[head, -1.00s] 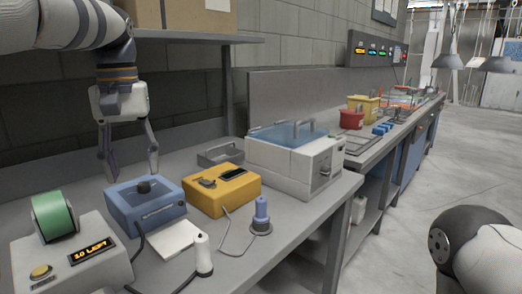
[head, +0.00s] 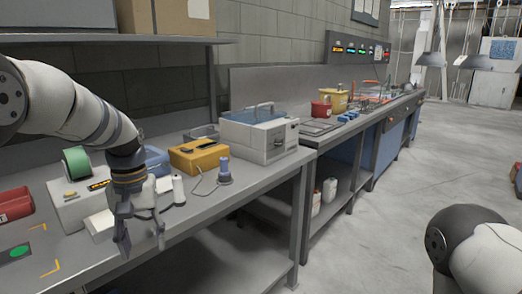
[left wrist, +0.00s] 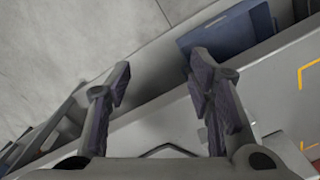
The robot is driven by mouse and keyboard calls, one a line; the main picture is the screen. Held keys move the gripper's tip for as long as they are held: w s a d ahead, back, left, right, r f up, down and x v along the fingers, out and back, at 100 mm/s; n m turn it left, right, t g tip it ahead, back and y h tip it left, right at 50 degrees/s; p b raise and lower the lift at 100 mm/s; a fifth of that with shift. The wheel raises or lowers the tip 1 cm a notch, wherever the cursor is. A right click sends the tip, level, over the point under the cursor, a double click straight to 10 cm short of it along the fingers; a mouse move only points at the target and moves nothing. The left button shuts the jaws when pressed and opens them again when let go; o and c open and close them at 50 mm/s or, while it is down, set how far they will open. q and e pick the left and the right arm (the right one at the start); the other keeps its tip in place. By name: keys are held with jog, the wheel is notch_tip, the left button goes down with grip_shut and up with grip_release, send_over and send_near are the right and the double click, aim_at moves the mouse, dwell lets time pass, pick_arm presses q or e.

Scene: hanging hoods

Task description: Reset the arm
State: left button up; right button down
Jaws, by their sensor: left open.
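My left gripper (head: 141,248) hangs from the left arm, fingers pointing down, at the front edge of the workbench (head: 205,222). Its fingers are apart with nothing between them. In the left wrist view the two fingers (left wrist: 165,80) are spread wide over the bench edge and the pale floor. My right gripper is not in view. A part of my right arm (head: 470,250) shows at the lower right.
A dispenser with a green roll (head: 76,163), a yellow box (head: 199,156), a blue-grey bath (head: 258,134) and a blue-topped bottle (head: 224,170) stand on the bench.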

pick_arm(q)
jog(key=s+f+m, duration=0.1)
jog(key=s+f, duration=0.8)
jog(key=f, duration=0.3)
jog(key=s+f, duration=0.9)
jog(key=f, duration=0.3)
jog(key=s+d+f+m+g, duration=0.1)
jog(key=s+d+f+m, duration=0.1)
jog(key=s, duration=2)
jog(key=shift+s, duration=0.25)
jog(key=shift+d, duration=0.1)
